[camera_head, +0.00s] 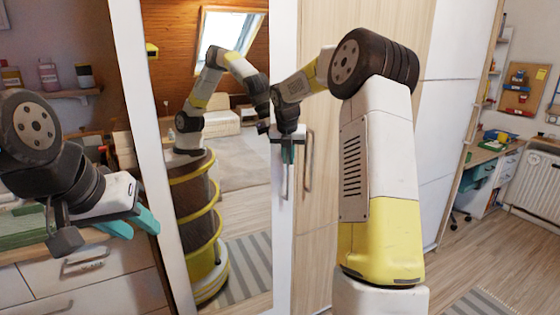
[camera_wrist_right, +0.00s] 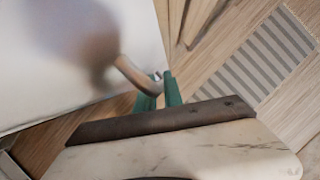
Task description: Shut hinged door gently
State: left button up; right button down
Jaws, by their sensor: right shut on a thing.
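The hinged door is a tall mirror panel (camera_head: 232,215) with a white frame, in the middle of the head view; its mirror reflects my own body and the room. My right gripper (camera_head: 288,155) is at the right strip of this frame, with its teal fingers pointing down. In the right wrist view the fingers (camera_wrist_right: 165,93) are shut on a curved handle (camera_wrist_right: 130,70) on a pale panel. How far the door stands open is not clear. My left gripper (camera_head: 132,226) is open and empty, at the left in front of the drawers, away from the door.
A wood-and-white wardrobe with its own long handle (camera_head: 308,160) stands right of the mirror. White drawers (camera_head: 85,285) and a shelf with jars (camera_head: 62,94) are at the left. A desk (camera_head: 480,158) and radiator (camera_head: 536,185) are far right.

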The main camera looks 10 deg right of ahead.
jog(key=shift+w+d, duration=0.15)
jog(key=shift+w, duration=0.55)
jog(key=shift+r, duration=0.1)
jog(key=c, duration=1.5)
grip_release()
jog(key=shift+a, duration=0.25)
jog(key=shift+a, duration=0.15)
jog(key=v, duration=0.7)
jog(key=shift+s+d+r, duration=0.1)
jog(key=shift+d+r, duration=0.1)
jog(key=shift+r, duration=0.1)
